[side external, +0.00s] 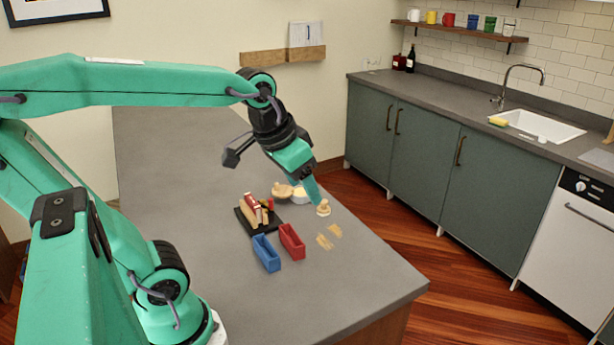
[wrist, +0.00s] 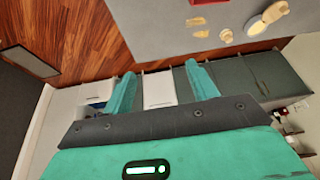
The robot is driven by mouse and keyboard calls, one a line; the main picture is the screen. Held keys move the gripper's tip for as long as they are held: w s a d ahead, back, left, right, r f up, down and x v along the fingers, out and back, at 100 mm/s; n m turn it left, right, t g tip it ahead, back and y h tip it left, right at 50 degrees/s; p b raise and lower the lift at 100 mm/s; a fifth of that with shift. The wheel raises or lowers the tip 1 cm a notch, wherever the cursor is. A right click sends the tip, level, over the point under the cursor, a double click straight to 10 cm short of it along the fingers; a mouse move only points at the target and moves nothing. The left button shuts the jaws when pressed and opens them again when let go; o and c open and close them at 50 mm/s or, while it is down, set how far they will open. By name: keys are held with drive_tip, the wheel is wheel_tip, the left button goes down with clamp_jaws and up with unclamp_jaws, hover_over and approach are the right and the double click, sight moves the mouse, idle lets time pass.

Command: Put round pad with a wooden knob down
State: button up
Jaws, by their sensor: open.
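Two tan patches (side external: 325,242) lie in front of the pad. A red bin (side external: 292,241) and a blue bin (side external: 266,252) stand to the left. A dark tray (side external: 245,222) holds several blocks. The front right worktop is clear.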

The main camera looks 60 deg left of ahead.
drive_tip(key=shift+t, duration=0.4)
drive_tip(key=s, duration=0.1)
drive_tip(key=s+d+f, duration=0.1)
drive_tip(key=s, duration=0.1)
drive_tip(key=s+d+f, duration=0.1)
drive_tip(key=s, duration=0.1)
drive_tip(key=shift+d, duration=0.15)
drive_tip(key=shift+o, duration=0.4)
drive_tip(key=shift+w, duration=0.1)
